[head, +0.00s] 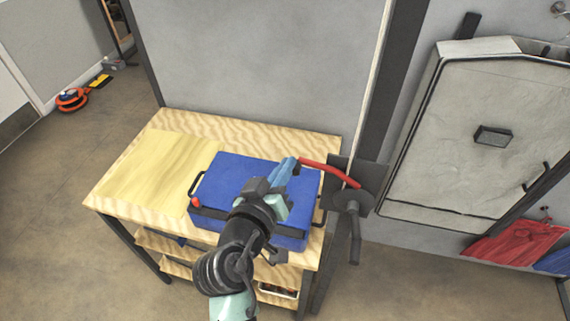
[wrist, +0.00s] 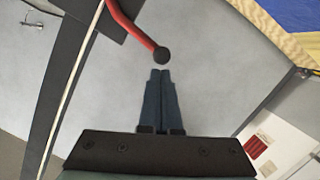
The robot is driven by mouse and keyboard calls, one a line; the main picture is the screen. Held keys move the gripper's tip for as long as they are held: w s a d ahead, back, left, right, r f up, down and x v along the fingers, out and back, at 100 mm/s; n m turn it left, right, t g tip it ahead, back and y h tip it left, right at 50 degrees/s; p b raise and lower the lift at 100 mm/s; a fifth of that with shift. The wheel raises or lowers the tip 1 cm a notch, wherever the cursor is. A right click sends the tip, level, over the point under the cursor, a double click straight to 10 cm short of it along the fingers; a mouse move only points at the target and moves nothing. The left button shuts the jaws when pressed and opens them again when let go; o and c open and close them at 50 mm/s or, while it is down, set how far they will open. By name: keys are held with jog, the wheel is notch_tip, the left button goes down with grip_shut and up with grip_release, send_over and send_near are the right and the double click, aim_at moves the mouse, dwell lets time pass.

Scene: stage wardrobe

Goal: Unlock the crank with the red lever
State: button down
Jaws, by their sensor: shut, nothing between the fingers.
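The red lever (head: 330,171) reaches left from a dark plate (head: 342,173) on the post at the right of the workbench. In the wrist view the red lever (wrist: 130,27) comes down from the top and ends in a black knob (wrist: 161,55). The crank (head: 354,225) hangs below the lever, with its handle pointing down. My gripper (head: 291,164) is shut and empty, above the blue case and close to the lever's left end. In the wrist view my fingertips (wrist: 160,72) sit just below the knob; whether they touch it I cannot tell.
A blue case (head: 227,172) with black handles lies on the wooden workbench (head: 140,170) under my arm. A large pale panel (head: 460,130) stands to the right. Red cloth (head: 515,238) lies at the lower right. A reel (head: 72,99) is on the floor at left.

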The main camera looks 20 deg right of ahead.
jog(key=shift+a+f+n+b, duration=0.1)
jog(key=shift+f+n+b, duration=0.2)
jog(key=shift+n+b, duration=0.15)
